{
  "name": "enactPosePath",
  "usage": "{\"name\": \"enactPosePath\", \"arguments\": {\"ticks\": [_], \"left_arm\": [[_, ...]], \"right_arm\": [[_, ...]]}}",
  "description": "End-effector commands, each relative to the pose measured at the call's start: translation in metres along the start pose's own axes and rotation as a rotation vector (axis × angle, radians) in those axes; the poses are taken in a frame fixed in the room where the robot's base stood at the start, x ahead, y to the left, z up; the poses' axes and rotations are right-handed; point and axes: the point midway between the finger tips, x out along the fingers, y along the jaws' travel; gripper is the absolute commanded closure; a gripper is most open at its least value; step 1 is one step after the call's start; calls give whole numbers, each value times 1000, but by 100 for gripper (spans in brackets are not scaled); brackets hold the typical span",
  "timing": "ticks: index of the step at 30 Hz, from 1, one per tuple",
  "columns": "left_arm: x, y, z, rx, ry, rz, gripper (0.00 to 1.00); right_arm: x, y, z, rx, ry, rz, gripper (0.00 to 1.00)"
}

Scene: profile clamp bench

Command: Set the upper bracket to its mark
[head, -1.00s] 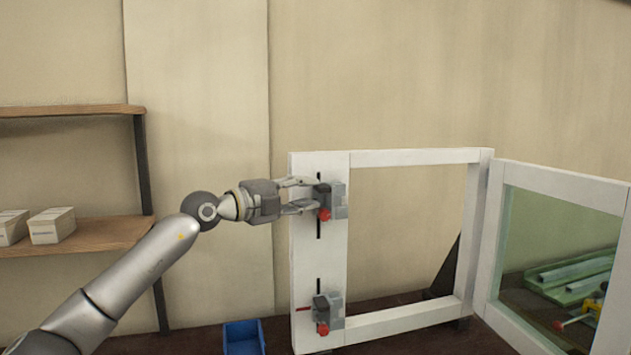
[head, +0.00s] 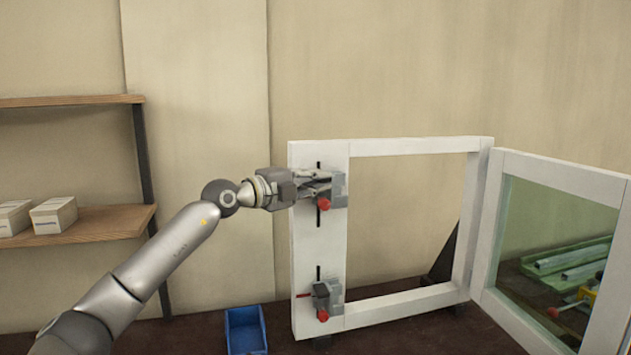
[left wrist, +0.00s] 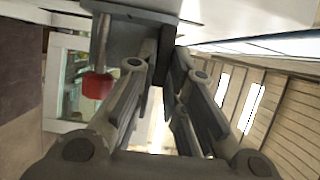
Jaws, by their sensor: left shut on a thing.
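The upper bracket (head: 340,188) is a grey clamp with a red knob (head: 323,204). It sits on a dark vertical slot in the white frame's left upright (head: 305,240). My left gripper (head: 322,184) reaches it from the left and is shut on its dark block, which the fingers mostly hide. In the left wrist view the fingers (left wrist: 160,70) close at the grey bracket (left wrist: 130,20), with the red knob (left wrist: 97,86) beside them. I cannot make out a mark by the upper slot. My right gripper is not in view.
A similar lower bracket (head: 329,298) sits on its own slot, with a red line (head: 305,296) to its left. A glazed white sash (head: 490,245) stands open at the right. A blue bin (head: 246,330) lies below. A shelf (head: 90,226) with boxes is at the left.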

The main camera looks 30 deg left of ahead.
Motion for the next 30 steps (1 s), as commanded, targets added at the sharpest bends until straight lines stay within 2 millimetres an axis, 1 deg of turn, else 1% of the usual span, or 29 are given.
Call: {"name": "enactPosePath", "arguments": {"ticks": [5,11,19,20,24,30], "left_arm": [[0,0,0,0,0,0,100],[0,22,0,-2,0,1,100],[0,20,0,0,0,-2,100],[0,20,0,0,0,-2,84],[0,20,0,0,0,-2,66],[0,20,0,0,0,-1,66]], "right_arm": [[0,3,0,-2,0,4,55],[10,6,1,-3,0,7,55],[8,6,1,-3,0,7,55],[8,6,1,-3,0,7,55],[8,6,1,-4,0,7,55],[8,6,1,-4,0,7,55]]}}
